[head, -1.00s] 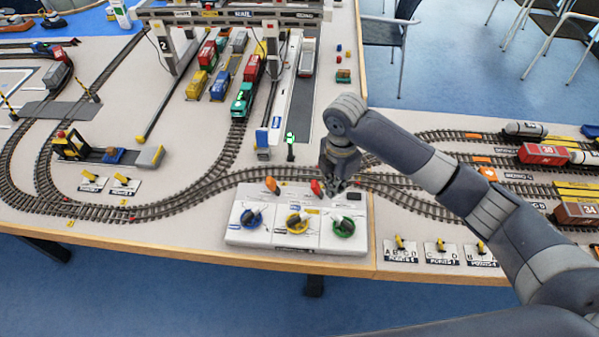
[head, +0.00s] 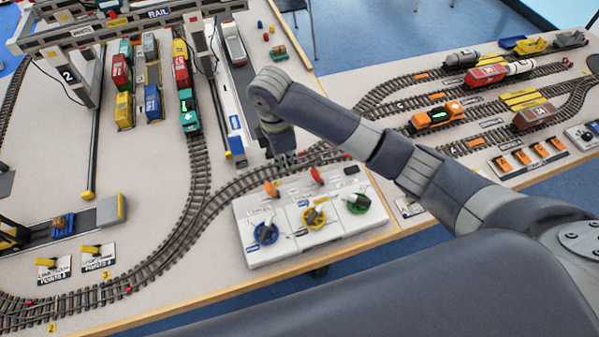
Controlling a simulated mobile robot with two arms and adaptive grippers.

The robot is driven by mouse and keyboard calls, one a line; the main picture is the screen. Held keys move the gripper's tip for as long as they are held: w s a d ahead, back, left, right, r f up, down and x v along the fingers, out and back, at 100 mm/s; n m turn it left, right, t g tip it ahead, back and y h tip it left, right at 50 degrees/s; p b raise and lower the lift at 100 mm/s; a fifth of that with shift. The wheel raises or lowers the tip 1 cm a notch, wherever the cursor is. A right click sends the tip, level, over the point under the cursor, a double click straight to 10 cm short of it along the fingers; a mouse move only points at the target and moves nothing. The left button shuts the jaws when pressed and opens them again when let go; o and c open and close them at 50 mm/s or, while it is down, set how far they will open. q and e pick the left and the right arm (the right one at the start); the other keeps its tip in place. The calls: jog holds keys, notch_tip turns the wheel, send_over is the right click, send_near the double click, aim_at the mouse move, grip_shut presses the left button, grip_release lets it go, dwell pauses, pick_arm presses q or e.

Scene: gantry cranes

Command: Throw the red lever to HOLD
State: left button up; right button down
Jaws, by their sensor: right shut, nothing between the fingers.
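The red lever (head: 317,176) stands at the back edge of the white control panel (head: 285,248), right of an orange lever (head: 271,189). Its handle shows clear of my gripper; the lettering beside it is too small to read. My right gripper (head: 285,161) points down just behind the panel, up and to the left of the red lever. It is shut with nothing in it and appears apart from the lever. Its fingertips are small and partly dark against the track. My left gripper is not in view.
Blue (head: 265,234), yellow (head: 314,219) and green (head: 358,203) rotary knobs sit on the panel's front part. A curved track (head: 237,213) runs behind the panel. A crane gantry (head: 130,30) stands at the back left. My right arm crosses the right side.

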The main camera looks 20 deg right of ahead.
aim_at(318, 178)
jog(key=f, duration=0.3)
jog(key=f+p, duration=0.1)
jog(key=f, duration=0.5)
jog(key=shift+d+p, duration=0.25)
jog(key=shift+p, duration=0.15)
jog(key=d, duration=0.1)
jog(key=p, duration=0.1)
jog(key=d+p, duration=0.1)
jog(key=shift+w+d+r, duration=0.15)
jog(key=shift+d+r, duration=0.1)
jog(key=shift+d, duration=0.45)
jog(key=shift+d+r, duration=0.1)
jog(key=shift+d, duration=0.15)
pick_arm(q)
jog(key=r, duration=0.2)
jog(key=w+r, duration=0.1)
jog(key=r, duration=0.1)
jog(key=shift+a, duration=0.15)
pick_arm(e)
jog(key=shift+a, duration=0.1)
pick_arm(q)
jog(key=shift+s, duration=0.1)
